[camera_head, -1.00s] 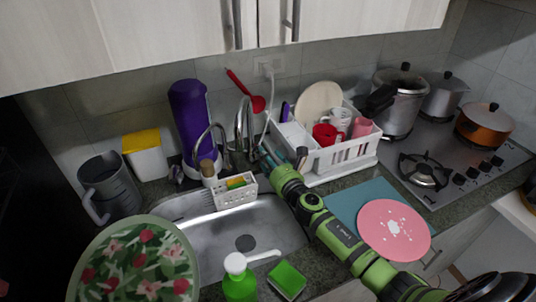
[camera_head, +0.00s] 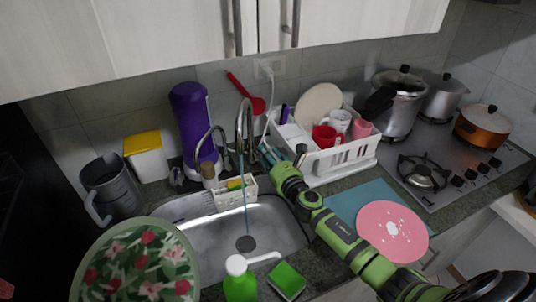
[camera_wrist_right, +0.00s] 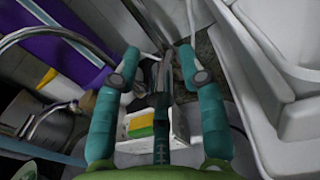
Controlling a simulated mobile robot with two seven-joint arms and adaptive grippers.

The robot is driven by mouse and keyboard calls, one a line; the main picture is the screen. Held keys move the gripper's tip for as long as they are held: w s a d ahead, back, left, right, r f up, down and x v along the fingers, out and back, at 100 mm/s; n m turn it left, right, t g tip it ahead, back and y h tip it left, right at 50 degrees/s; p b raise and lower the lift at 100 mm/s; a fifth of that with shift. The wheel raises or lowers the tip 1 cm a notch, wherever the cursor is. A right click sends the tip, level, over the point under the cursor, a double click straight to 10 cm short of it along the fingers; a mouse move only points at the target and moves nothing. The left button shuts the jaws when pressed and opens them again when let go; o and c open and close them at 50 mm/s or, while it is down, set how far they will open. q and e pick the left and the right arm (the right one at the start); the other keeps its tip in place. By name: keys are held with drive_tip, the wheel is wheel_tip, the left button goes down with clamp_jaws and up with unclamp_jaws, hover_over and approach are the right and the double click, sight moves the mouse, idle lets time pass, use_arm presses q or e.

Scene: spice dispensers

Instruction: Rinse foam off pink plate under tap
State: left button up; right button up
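The pink plate (camera_head: 393,232) lies flat on a teal mat (camera_head: 365,198) right of the sink, with a white foam patch (camera_head: 392,228) on its middle. The tap (camera_head: 243,130) stands behind the sink (camera_head: 215,226), and a thin stream of water (camera_head: 245,208) falls from it toward the drain. My right gripper (camera_head: 267,154) is beside the tap base, far from the plate. In the right wrist view its two teal fingers (camera_wrist_right: 158,60) are spread, with metal tap parts (camera_wrist_right: 158,75) between them and nothing clearly gripped. My left gripper is not in view.
A white dish rack (camera_head: 345,155) with cups and a plate stands right of the tap. A sponge caddy (camera_head: 236,194) is at the sink's back. A green soap bottle (camera_head: 240,281), a green sponge (camera_head: 287,281) and a floral plate (camera_head: 137,262) are in front.

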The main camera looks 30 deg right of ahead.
drive_tip(key=shift+o, duration=0.4)
drive_tip(key=shift+f, duration=0.1)
drive_tip(key=shift+s, duration=0.25)
drive_tip(key=s+p, duration=0.1)
drive_tip(key=s, duration=0.5)
drive_tip(key=shift+s+r, duration=0.2)
drive_tip(key=shift+s, duration=0.15)
